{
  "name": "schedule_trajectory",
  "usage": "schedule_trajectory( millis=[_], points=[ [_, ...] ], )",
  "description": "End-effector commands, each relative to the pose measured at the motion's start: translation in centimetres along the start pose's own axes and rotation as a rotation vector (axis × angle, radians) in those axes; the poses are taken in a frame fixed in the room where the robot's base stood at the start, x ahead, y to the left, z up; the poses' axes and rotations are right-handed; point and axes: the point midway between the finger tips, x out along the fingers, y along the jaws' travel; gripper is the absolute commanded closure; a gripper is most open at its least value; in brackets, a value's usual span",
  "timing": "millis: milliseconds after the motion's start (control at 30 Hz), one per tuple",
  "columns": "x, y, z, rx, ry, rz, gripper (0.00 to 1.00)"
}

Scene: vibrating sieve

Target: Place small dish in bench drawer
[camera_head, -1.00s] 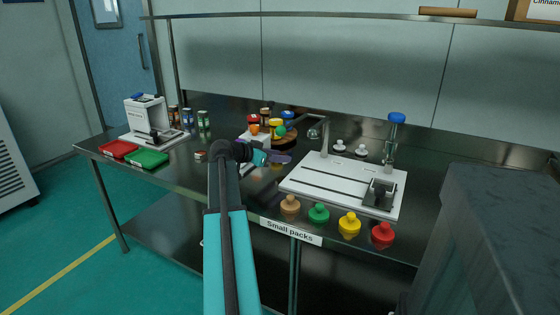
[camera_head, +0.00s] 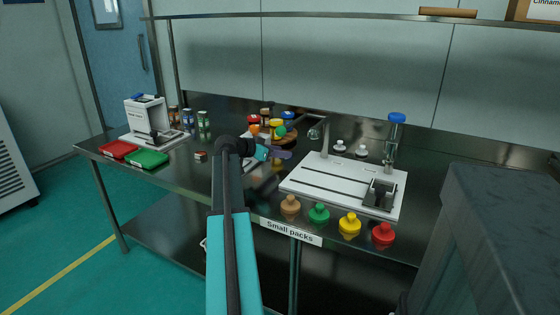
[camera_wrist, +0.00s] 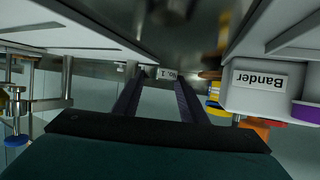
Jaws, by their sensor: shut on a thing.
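My arm reaches over the bench (camera_head: 235,200), and my gripper (camera_head: 282,154) is above the bench top, left of the white board. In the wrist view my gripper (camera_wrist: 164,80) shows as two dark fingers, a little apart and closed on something. I take this to be the small dish, but its outline cannot be made out. The bench front carries a "Small packs" label (camera_head: 291,232). I cannot see an open drawer; my arm hides part of the front.
A white board (camera_head: 330,178) with a clamp lies right of my gripper. Several coloured knobs (camera_head: 350,222) line the front edge. Red (camera_head: 118,149) and green (camera_head: 147,158) trays lie at left. The white Bander machine (camera_wrist: 255,90) is close beside the fingers. A grey cabinet (camera_head: 490,240) stands at right.

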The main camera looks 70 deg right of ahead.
Motion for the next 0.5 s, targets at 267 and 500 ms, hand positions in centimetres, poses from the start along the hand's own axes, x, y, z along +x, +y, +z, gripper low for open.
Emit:
schedule_trajectory(
  millis=[267, 500],
  points=[
    [1.3, 0.0, 3.0, 0.0, -0.001, 0.0, 0.83],
    [1.4, 0.0, 3.2, 0.001, 0.0, 0.0, 0.83]
  ],
)
